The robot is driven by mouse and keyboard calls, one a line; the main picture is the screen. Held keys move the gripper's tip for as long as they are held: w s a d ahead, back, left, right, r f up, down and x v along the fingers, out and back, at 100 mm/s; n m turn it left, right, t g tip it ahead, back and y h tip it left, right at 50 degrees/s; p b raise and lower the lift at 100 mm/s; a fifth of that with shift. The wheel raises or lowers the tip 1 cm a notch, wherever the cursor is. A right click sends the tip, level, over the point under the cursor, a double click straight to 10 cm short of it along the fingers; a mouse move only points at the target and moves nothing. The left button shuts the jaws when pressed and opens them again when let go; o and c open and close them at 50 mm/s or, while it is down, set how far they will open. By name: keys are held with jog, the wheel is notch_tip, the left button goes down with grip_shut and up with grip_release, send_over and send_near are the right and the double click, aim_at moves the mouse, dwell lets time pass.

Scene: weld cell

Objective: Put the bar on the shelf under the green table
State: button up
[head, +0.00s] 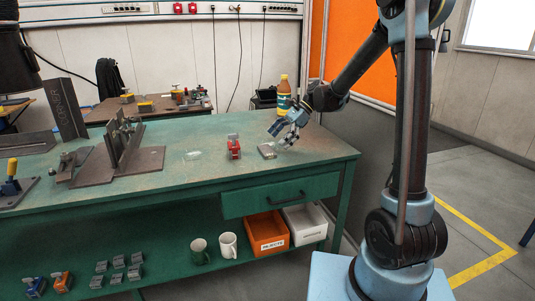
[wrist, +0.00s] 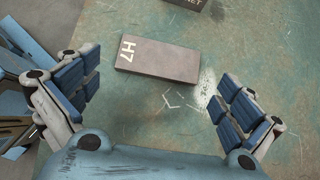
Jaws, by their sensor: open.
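The bar, a flat grey-brown block marked H7 (wrist: 158,60), lies on the green table (head: 215,178). In the head view the bar (head: 266,152) is near the right end of the tabletop. My gripper (head: 285,132) hangs just above and behind it, open and empty. In the wrist view its fingers (wrist: 157,76) are spread wide, with the bar between and beyond them, apart from both. The shelf (head: 165,270) under the table shows at the lower left; part of it is cut off by the frame edge.
A drawer (head: 285,195) hangs above the bins.

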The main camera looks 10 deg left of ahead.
aim_at(266, 150)
jog(key=x, duration=0.4)
jog(key=c, duration=1.5)
jog(key=shift+r, duration=0.15)
